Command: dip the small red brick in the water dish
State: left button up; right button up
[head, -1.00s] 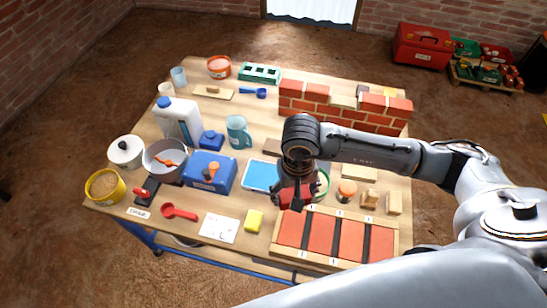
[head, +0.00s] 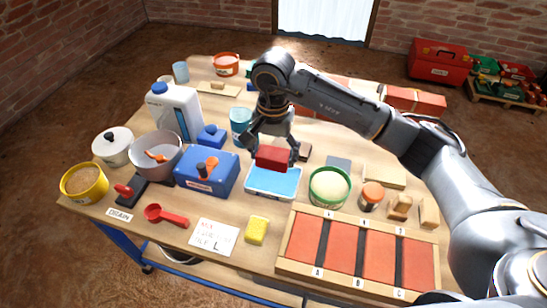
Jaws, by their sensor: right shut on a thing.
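The small red brick (head: 272,158) is held in my right gripper (head: 272,150), whose fingers are shut on its two ends. The brick is over the water dish (head: 274,191), a shallow white-rimmed tray with blue inside. It overlaps the dish's far part in the head view; I cannot tell whether it touches the water. My left gripper is not in view.
A blue box (head: 207,175) stands close left of the dish. A green tub (head: 328,189) is close on the right. A yellow sponge (head: 257,229) and a wooden tray of red bricks (head: 377,257) lie nearer.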

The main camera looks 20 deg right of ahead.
aim_at(273, 181)
jog(key=shift+f+b, duration=0.55)
jog(key=shift+f, duration=1.15)
jog(key=shift+f+b, duration=0.5)
jog(key=shift+b, duration=0.15)
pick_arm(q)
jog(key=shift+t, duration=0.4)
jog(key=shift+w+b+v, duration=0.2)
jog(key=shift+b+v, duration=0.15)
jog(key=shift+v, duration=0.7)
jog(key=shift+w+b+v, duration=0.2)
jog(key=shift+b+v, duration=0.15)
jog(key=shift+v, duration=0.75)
pick_arm(e)
jog(key=shift+f, duration=0.8)
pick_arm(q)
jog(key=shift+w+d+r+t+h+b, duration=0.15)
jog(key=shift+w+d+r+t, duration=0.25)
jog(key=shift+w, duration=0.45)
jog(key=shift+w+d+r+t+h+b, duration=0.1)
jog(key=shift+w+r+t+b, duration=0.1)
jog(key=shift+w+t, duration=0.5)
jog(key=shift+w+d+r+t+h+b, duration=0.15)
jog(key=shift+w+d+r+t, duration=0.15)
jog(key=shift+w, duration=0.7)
pick_arm(e)
jog(key=shift+f, duration=0.65)
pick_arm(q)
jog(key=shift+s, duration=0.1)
pick_arm(e)
jog(key=shift+r, duration=0.1)
